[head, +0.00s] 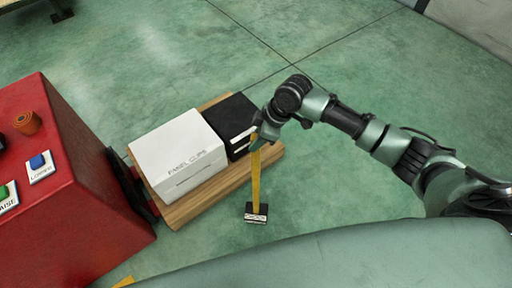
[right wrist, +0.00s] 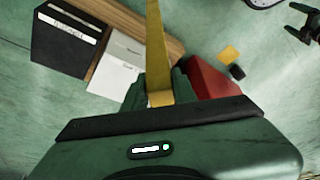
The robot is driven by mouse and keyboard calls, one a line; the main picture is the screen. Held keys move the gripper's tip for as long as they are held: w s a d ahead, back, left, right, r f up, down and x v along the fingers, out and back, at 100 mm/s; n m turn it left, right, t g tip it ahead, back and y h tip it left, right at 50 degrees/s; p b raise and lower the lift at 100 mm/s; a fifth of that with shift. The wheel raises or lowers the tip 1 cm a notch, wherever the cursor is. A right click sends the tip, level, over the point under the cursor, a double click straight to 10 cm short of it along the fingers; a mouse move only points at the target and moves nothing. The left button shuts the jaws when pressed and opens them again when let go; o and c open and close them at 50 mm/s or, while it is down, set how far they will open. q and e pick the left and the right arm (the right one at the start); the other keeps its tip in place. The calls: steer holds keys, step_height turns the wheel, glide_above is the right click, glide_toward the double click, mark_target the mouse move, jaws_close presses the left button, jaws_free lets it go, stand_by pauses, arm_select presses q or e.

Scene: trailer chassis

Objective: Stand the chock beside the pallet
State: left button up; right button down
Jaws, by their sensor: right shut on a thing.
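The chock is a small black block (head: 256,213) with a white label and an upright yellow handle (head: 256,180). It is just off the near right edge of the wooden pallet (head: 217,191), apart from it in the head view. I cannot tell whether its base touches the floor. My right gripper (head: 262,138) is shut on the upper part of the handle. In the right wrist view the handle (right wrist: 155,45) rises from between the jaws (right wrist: 160,97), with the pallet (right wrist: 172,47) behind it; the block is not visible there. My left gripper does not show in the head view.
On the pallet are a white box (head: 180,150) marked PANEL CLIPS and a black box (head: 231,118). A red cabinet (head: 100,180) with buttons stands left of the pallet. The green floor (head: 330,170) to the right is clear. A dark shape at the wrist view's upper right is unclear.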

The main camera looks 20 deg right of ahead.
steer(key=shift+f, duration=2.25)
steer(key=c, duration=1.1)
jaws_free()
steer(key=shift+s, duration=0.1)
steer(key=v, duration=1.2)
